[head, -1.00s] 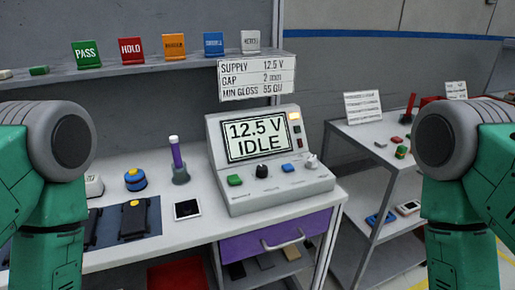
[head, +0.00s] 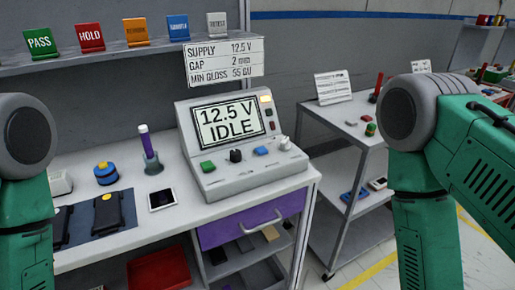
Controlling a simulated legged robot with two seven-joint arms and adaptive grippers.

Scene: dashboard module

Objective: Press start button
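The grey control console (head: 243,150) stands on the workbench. Its screen (head: 228,122) reads "12.5 V IDLE". Along its sloped front sit a green button (head: 208,166), a black knob (head: 236,156), a blue button (head: 261,151) and a pale knob or switch (head: 285,143). None of the button labels is readable, so I cannot tell which one is marked start. My two green arms show at the left and right edges. Both grippers are out of the picture, and nothing of mine touches the console.
A purple drawer (head: 252,219) is under the console. A grey side shelf (head: 340,122) stands at right.

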